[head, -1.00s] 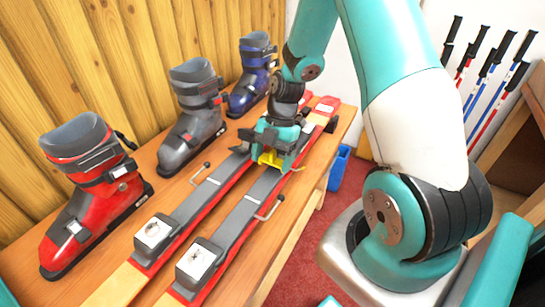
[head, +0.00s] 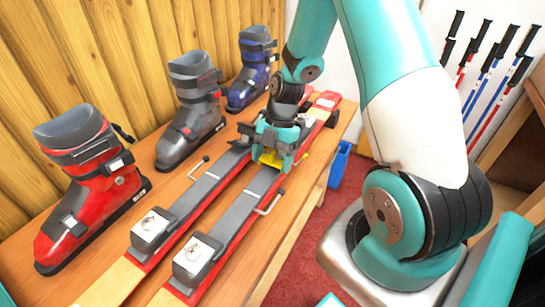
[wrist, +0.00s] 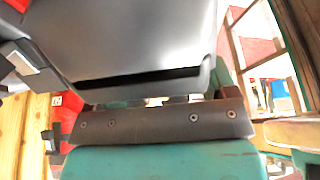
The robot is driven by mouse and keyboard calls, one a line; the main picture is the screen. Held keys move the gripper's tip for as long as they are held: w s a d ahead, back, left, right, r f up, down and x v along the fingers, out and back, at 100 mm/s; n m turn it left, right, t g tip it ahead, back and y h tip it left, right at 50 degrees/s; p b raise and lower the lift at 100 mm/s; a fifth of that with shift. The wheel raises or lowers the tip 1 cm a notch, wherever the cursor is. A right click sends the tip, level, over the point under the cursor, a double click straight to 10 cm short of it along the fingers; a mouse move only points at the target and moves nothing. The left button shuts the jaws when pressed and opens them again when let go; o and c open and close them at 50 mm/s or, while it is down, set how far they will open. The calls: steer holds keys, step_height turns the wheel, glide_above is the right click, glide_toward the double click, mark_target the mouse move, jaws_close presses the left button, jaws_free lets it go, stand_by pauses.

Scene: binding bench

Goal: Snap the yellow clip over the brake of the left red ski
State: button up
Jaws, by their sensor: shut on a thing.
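Two red skis lie side by side on the wooden bench, the left red ski (head: 195,213) and the right red ski (head: 225,248), both with grey bindings. A thin brake arm (head: 192,174) sticks out beside the left ski, and another (head: 270,204) beside the right ski. My gripper (head: 272,148) is low over the far part of the bindings, shut on the yellow clip (head: 269,158). Only a yellow part of the clip shows under the jaws. The gripper hides the ski parts behind it, so contact cannot be told. In the wrist view a large grey surface blocks the jaws.
A red boot (head: 88,185), a grey boot (head: 190,120) and a blue boot (head: 255,75) stand along the wooden wall, left of the skis. A blue bin (head: 338,167) is on the floor beyond the bench's right edge. Several poles (head: 487,85) lean at the right.

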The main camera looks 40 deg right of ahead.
mark_target(272, 153)
steer(key=shift+f+b, duration=0.55)
steer(key=shift+f, duration=0.25)
steer(key=o, duration=0.9)
steer(key=shift+r, duration=0.2)
steer(key=shift+r+p, duration=4.05)
steer(key=shift+r, duration=0.9)
